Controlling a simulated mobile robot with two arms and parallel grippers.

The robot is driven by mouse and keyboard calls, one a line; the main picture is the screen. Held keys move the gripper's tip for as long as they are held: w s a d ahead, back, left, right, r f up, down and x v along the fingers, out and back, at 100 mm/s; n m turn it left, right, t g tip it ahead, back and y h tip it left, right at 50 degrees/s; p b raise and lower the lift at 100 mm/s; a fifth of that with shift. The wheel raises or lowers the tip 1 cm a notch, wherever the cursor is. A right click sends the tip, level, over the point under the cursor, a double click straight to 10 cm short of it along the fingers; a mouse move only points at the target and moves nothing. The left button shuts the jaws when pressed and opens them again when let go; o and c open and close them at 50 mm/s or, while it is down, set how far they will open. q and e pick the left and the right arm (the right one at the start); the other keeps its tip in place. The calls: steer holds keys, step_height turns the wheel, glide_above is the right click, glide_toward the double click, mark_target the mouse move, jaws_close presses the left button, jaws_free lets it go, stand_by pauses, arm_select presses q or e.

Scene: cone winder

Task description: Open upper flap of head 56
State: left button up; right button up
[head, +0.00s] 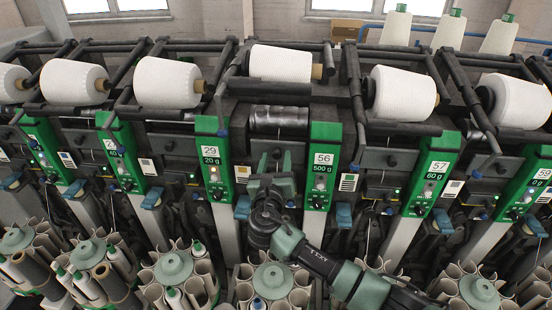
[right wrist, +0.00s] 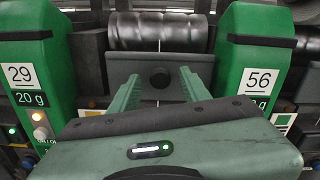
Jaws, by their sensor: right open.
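My right gripper (head: 275,160) is in front of this flap, between panels 29 and 56. Its two green fingers are apart, one on each side of the knob, with nothing held. I cannot tell whether they touch the flap. My left gripper is not in view.
The panel of head 29 (head: 213,160) stands close on the left, and panel 57 (head: 433,175) farther right. A white yarn cone (head: 280,64) lies above the drum. Round holders with tubes (head: 272,280) stand below, under my right arm.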

jaws_close()
stand_by(1.4)
